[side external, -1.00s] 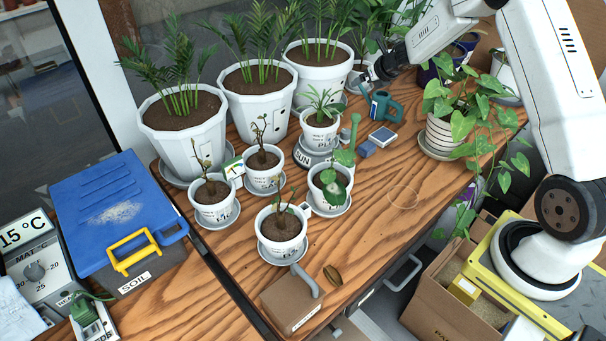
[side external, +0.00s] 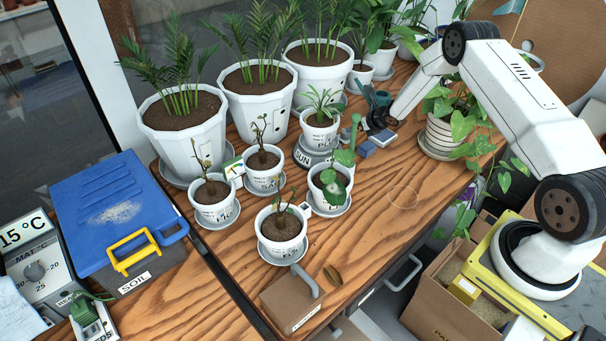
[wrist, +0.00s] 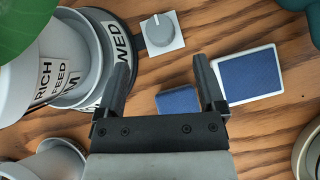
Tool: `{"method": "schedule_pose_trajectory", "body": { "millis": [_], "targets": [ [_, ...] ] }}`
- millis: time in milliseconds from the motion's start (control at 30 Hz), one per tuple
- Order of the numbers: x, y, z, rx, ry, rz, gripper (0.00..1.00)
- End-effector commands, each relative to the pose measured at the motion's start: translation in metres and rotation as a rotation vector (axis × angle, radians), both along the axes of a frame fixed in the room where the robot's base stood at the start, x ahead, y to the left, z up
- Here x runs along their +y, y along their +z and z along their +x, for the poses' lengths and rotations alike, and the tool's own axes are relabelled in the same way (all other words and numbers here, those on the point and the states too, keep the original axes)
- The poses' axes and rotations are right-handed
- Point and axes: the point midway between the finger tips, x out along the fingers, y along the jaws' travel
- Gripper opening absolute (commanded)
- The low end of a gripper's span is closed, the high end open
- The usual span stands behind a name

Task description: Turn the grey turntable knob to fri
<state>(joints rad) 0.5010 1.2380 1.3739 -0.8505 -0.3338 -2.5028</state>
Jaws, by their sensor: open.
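The grey knob (wrist: 161,30) sits on a white square plate on the wooden table in the wrist view. Next to it is the grey turntable (side external: 316,158), a round base under a small potted plant. Its rim label reads SUN in the side view; another label (wrist: 120,45) reads WED in the wrist view. My gripper (wrist: 161,75) is open and empty, pointing down with its fingers apart. The knob lies ahead of the fingertips in the wrist view, not between them. In the side view my gripper (side external: 366,128) is low, just right of the turntable.
A blue pad (wrist: 248,75) and a smaller blue block (wrist: 178,101) lie close to the fingers. A teal watering can (side external: 374,96) stands behind my gripper. Several potted plants crowd the left and back. The table's front right (side external: 390,210) is clear.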

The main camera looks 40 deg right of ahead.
Motion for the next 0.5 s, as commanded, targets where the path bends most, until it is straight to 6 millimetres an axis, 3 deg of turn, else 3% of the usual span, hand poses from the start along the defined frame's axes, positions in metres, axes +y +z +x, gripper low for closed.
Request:
{"method": "schedule_pose_trajectory", "body": {
  "millis": [500],
  "targets": [
    [-0.001, -0.014, 0.013, 0.000, 0.001, 0.000, 0.89]
  ]
}}
